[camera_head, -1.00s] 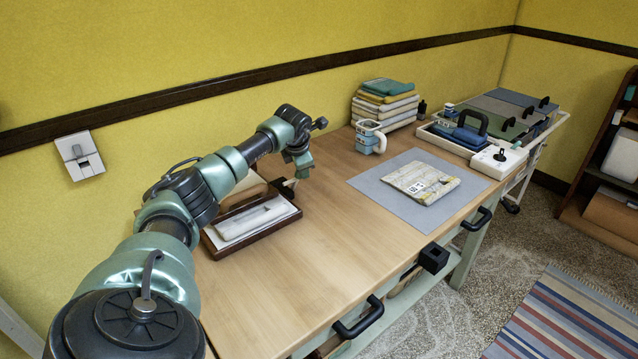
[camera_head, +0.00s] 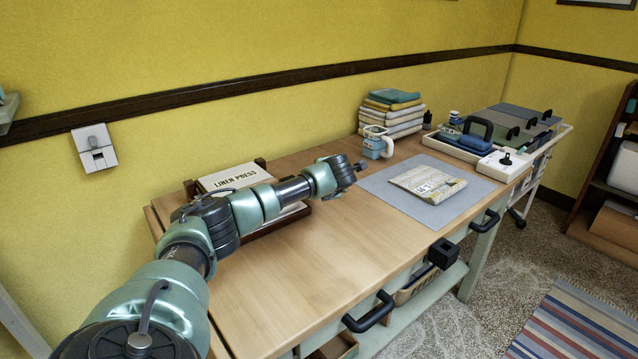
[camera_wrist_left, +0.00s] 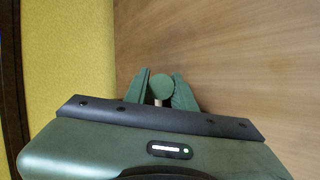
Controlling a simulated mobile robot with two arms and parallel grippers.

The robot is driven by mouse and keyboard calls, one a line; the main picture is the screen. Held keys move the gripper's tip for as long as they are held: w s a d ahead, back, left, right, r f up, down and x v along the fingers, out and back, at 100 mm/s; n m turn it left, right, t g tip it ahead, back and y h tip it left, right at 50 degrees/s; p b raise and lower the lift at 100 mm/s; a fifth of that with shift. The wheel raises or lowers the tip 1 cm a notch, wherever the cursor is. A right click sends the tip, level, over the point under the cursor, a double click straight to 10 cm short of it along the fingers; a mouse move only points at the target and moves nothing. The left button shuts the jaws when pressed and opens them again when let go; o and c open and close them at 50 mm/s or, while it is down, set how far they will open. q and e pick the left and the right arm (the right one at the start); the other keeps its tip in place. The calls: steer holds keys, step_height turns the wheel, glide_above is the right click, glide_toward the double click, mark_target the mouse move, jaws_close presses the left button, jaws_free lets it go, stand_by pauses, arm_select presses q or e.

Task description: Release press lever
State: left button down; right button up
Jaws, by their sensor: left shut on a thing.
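The linen press (camera_head: 232,178) stands on the wooden bench by the wall, partly behind my left arm. Its pale panel marked "LINEN PRESS" faces up, and white padding shows at its right beyond my arm. In the left wrist view, my left gripper (camera_wrist_left: 161,90) is shut on the round green knob of the press lever (camera_wrist_left: 162,87), one finger on each side. A short pale stem shows below the knob. My right gripper is in neither view.
A grey mat (camera_head: 375,190) with a folded cloth (camera_head: 428,181) lies right of my arm. A mug (camera_head: 376,143) and stacked folded cloths (camera_head: 391,112) stand behind. The front of the bench top (camera_head: 290,290) is clear. Black handles (camera_head: 370,312) stick out from its front edge.

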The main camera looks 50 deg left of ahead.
arm_select(q)
steer(key=shift+f, duration=0.1)
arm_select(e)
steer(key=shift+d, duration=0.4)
arm_select(q)
steer(key=c, duration=1.2)
jaws_free()
steer(key=shift+d, duration=0.1)
steer(key=shift+o, duration=0.2)
steer(key=shift+r, duration=0.2)
steer(key=p+v, duration=0.4)
steer(key=v, duration=0.3)
steer(key=shift+d, duration=0.3)
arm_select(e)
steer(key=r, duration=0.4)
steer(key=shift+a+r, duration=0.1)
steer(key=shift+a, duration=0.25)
arm_select(q)
steer(key=shift+s, duration=0.15)
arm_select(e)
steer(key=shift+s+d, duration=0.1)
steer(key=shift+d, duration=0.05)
